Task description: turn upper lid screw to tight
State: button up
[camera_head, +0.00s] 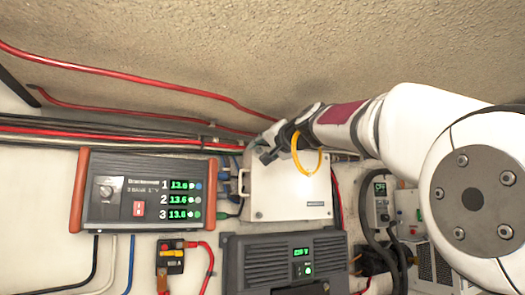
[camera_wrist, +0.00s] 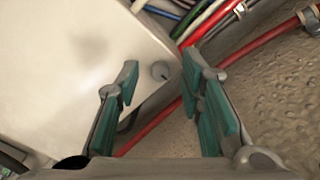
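The white junction box (camera_head: 285,195) is on the wall below my gripper (camera_head: 268,152); its lid fills the left of the wrist view (camera_wrist: 70,60). In the wrist view, a round grey lid screw (camera_wrist: 161,71) sits at the lid's corner. My gripper (camera_wrist: 160,62) is open, with one teal-padded finger on each side of the screw and gaps between. I cannot tell how deep the fingertips reach, nor how the screw is turned. In the head view my gripper covers the box's upper left corner. A lower screw (camera_head: 259,215) shows at the lid's lower left.
Red cables (camera_head: 150,75) and a dark cable bundle run along the wall beside the box. A charger with orange sides (camera_head: 140,190) is to the left, and a dark vented unit (camera_head: 285,262) is below. Coloured wires (camera_wrist: 200,18) pass near the fingers.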

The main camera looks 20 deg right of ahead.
jog(key=s+d, duration=0.2)
jog(key=s, duration=0.9)
jog(key=shift+s+d, duration=0.15)
jog(key=shift+s, duration=0.2)
jog(key=shift+s, duration=0.1)
